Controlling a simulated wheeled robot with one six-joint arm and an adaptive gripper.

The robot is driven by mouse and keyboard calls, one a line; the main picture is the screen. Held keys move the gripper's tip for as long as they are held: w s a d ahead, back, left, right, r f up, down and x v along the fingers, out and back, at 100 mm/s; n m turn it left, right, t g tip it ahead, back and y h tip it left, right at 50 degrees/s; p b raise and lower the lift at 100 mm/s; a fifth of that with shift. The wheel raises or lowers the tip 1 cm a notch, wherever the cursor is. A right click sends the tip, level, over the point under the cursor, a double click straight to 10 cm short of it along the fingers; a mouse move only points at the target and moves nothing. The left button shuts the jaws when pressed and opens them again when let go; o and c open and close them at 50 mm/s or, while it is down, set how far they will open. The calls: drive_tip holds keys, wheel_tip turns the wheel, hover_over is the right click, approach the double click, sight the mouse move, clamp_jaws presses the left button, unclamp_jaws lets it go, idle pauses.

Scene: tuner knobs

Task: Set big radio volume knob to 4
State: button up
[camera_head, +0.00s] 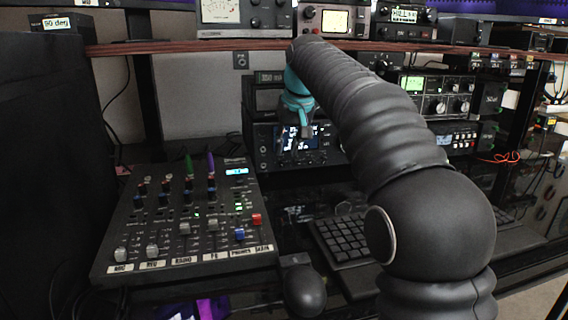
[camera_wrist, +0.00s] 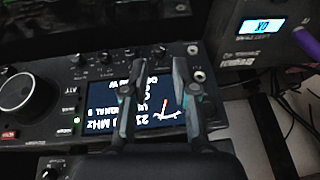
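A black radio with a lit screen (camera_head: 293,138) stands under the shelf, partly hidden behind my arm; I take it as the big radio. Its screen (camera_wrist: 110,103) shows upside down in the wrist view. A row of small knobs (camera_wrist: 105,57) runs along the panel edge beside the screen. A large round dial (camera_wrist: 28,92) is at the left. Which knob is the volume knob, and its setting, cannot be read. My gripper (camera_wrist: 153,75) is open and empty in front of the screen, its fingers apart. In the head view my gripper (camera_head: 302,115) is at the radio's front.
A mixer (camera_head: 130,235) with faders and coloured knobs stands at the front left. A keyboard (camera_head: 340,238) and a mouse (camera_head: 304,290) lie below the radio. The wooden shelf edge (camera_head: 190,46) runs above, close to my arm. More radio units stand at the right.

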sight(283, 162)
drive_tip(key=shift+b+x, duration=0.35)
drive_tip(key=shift+x, duration=2)
clamp_jaws()
